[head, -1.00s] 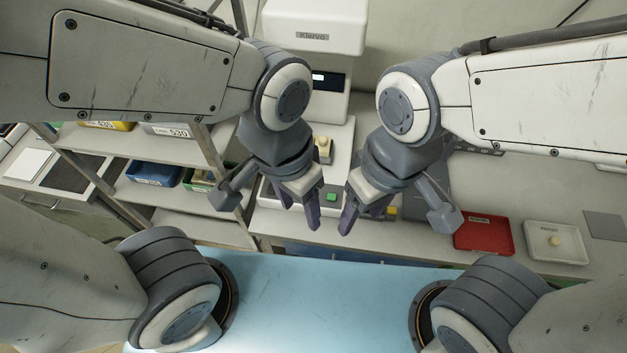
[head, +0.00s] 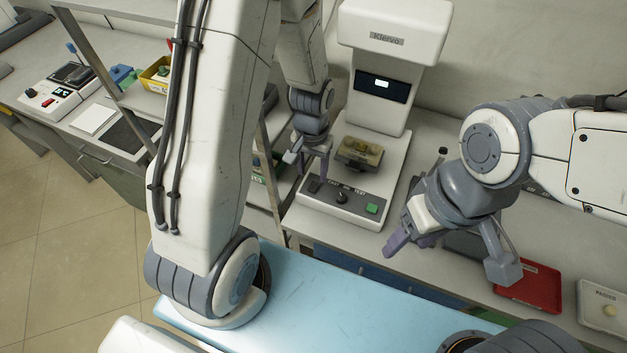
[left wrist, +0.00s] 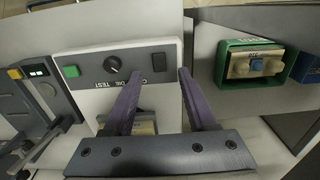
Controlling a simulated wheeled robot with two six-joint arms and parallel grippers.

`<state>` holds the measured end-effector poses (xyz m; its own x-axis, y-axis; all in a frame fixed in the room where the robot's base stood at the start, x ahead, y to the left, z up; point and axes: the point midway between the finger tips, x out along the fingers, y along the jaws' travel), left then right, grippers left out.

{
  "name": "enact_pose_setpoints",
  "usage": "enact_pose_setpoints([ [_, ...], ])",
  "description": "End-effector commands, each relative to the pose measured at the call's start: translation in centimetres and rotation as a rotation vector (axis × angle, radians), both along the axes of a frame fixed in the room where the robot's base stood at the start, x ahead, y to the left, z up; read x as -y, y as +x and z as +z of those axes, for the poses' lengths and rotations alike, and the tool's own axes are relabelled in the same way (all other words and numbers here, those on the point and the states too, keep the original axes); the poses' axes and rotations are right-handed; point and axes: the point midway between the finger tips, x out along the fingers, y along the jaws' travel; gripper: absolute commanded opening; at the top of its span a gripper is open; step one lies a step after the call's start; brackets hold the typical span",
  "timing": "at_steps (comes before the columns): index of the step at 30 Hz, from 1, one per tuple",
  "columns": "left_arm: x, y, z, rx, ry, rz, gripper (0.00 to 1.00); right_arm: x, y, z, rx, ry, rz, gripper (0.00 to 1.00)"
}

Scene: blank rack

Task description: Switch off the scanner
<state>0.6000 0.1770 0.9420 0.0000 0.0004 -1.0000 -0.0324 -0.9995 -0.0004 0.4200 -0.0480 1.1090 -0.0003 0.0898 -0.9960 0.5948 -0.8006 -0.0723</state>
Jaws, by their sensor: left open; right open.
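A tall white machine marked Klervo (head: 395,60) stands on the counter with its small screen (head: 380,85) lit; I read no label saying scanner. Its grey front panel (head: 352,205) has a black rocker switch (head: 314,185), a dark knob (head: 341,197) and a green button (head: 372,209). My left gripper (head: 312,172) is open by the rocker end. In the left wrist view, the rocker (left wrist: 160,62) shows between and just beyond the open fingers (left wrist: 160,76); I see no contact. My right gripper (head: 405,245) is open and empty, in front of the machine's right side.
A beige-topped block (head: 359,153) sits on the machine's bed. A red tray (head: 530,287) and a white tray (head: 603,305) lie to the right. A metal rack post (head: 270,180) stands close to my left arm. Another small device (head: 62,90) stands far left.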

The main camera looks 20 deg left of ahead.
Motion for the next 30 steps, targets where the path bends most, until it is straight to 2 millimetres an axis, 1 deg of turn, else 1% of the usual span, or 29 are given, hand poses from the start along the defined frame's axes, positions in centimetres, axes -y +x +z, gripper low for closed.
enact_pose_setpoints([
  [1,0.0,-0.2,-1.1,-0.007,0.0,-0.001,0.57,0.0,0.0,0.1,0.0,0.0,0.0,0.61],
  [3,0.0,-0.2,-2.3,-0.006,0.0,-0.001,0.57,0.0,0.0,0.2,0.0,0.0,0.0,0.61],
  [6,0.1,-0.1,-3.7,-0.005,0.0,-0.001,0.57,0.0,0.0,0.3,0.0,0.0,0.0,0.61],
  [9,0.1,-0.1,-4.7,-0.003,0.0,-0.001,0.57,0.0,0.0,0.3,0.0,0.0,0.0,0.61],
  [13,0.1,-0.1,-5.3,-0.001,0.0,-0.001,0.57,0.0,0.0,0.4,0.0,0.0,0.0,0.61],
  [21,0.1,0.0,-5.4,0.001,0.0,-0.002,0.57,0.0,0.0,0.3,0.0,0.0,0.0,0.61],
  [23,0.1,0.0,-5.4,0.001,0.0,-0.002,0.35,0.0,0.0,0.3,0.0,0.0,0.0,0.61],
  [24,0.1,0.0,-5.4,0.0,0.0,-0.002,0.19,0.0,0.0,0.3,0.0,0.0,0.0,0.61],
  [25,0.1,0.0,-5.4,0.0,0.0,-0.002,0.08,0.0,0.0,0.3,0.0,0.0,0.0,0.61],
  [26,0.1,0.0,-5.4,0.0,0.0,-0.002,0.0,0.0,0.0,0.3,0.0,0.0,0.0,0.61],
  [30,0.1,0.0,-5.4,-0.003,0.0,-0.002,0.0,0.0,0.0,0.4,0.0,0.0,0.0,0.61],
])
